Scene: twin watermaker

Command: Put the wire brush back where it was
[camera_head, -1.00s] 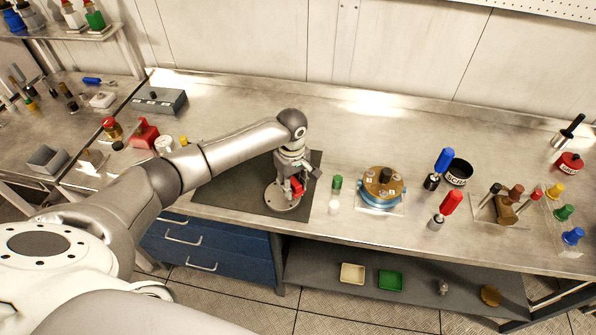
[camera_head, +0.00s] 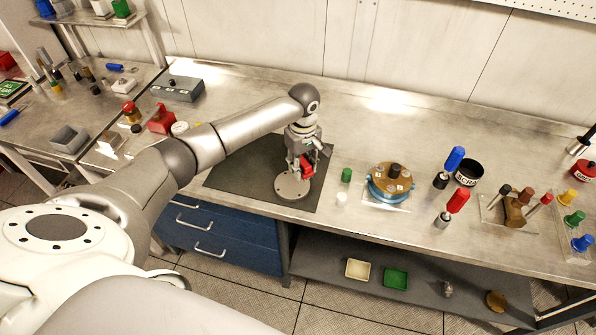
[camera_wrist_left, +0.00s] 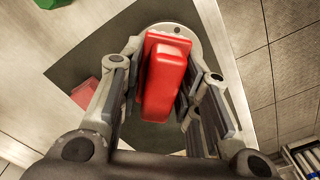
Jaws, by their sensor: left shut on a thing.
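My left gripper (camera_head: 304,160) points down over the dark mat (camera_head: 238,160), above a round grey disc (camera_head: 292,187). It is shut on a red block-like thing (camera_head: 307,168). In the left wrist view this red thing (camera_wrist_left: 166,80) sits between the fingers (camera_wrist_left: 160,100), with the disc (camera_wrist_left: 203,48) behind it. I see no bristles, so I cannot tell for sure that it is the wire brush. Whether it touches the disc is also unclear. My right gripper is not in view.
A green cap (camera_head: 346,175) and a blue-based round device (camera_head: 391,184) stand right of the mat. Beyond are a blue-handled tool (camera_head: 454,160), a red-handled tool (camera_head: 456,202) and a black can (camera_head: 468,172). A grey box (camera_head: 178,88) stands back left. The bench behind the mat is clear.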

